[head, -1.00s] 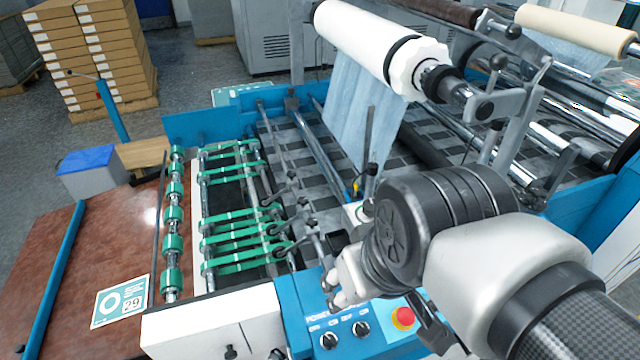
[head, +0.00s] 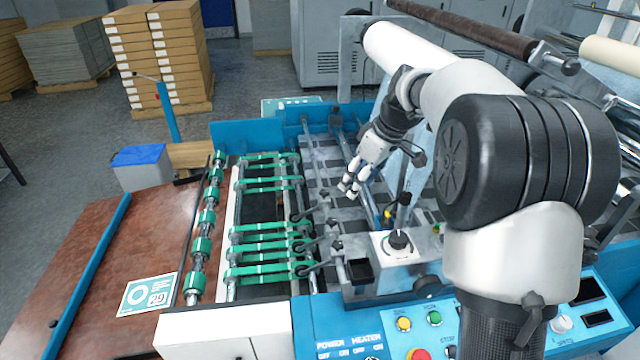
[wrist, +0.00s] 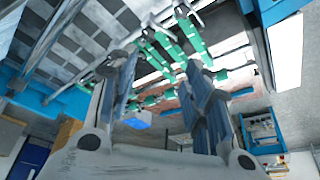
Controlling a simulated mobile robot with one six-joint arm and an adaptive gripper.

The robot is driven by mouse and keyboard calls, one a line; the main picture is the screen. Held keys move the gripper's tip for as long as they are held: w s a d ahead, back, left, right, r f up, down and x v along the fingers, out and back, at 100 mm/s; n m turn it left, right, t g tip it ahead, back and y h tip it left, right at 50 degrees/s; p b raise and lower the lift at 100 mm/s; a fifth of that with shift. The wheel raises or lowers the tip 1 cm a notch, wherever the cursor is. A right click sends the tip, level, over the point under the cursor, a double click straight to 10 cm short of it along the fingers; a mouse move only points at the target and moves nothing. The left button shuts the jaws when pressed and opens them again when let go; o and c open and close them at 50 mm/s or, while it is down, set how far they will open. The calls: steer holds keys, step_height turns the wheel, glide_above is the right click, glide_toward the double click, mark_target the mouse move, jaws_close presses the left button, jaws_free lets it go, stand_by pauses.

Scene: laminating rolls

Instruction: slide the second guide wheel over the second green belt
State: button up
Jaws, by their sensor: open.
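Green belts run across the feeder in the head view, an upper group (head: 266,181) and a lower group (head: 262,252), with a dark gap between them. They also show in the wrist view (wrist: 163,42). Small dark guide wheels on lever arms stand at the belts' right ends, one by the gap (head: 298,217) and others lower (head: 302,270). I cannot tell which wheel or belt counts as second. My gripper (head: 348,187) is open and empty above the grey slatted bed, right of the belts and apart from the wheels. Its two fingers show spread in the wrist view (wrist: 160,66).
A shaft with green rollers (head: 201,245) lies left of the belts. A grey box with a black knob (head: 398,241) and the blue control panel (head: 420,325) stand in front. The white roll (head: 405,45) hangs behind my arm. The brown table (head: 95,255) is mostly clear.

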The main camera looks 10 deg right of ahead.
mark_target(333, 220)
steer(key=shift+n, duration=0.5)
steer(key=b+x, duration=0.1)
steer(key=x, duration=0.6)
steer(key=w+d+b+x, duration=0.1)
steer(key=x, duration=0.6)
steer(key=w+b+x, duration=0.1)
steer(key=b+x, duration=0.1)
steer(key=x, duration=0.4)
steer(key=shift+w+d+f, duration=0.1)
steer(key=shift+w+f, duration=0.15)
steer(key=shift+c, duration=0.4)
jaws_close()
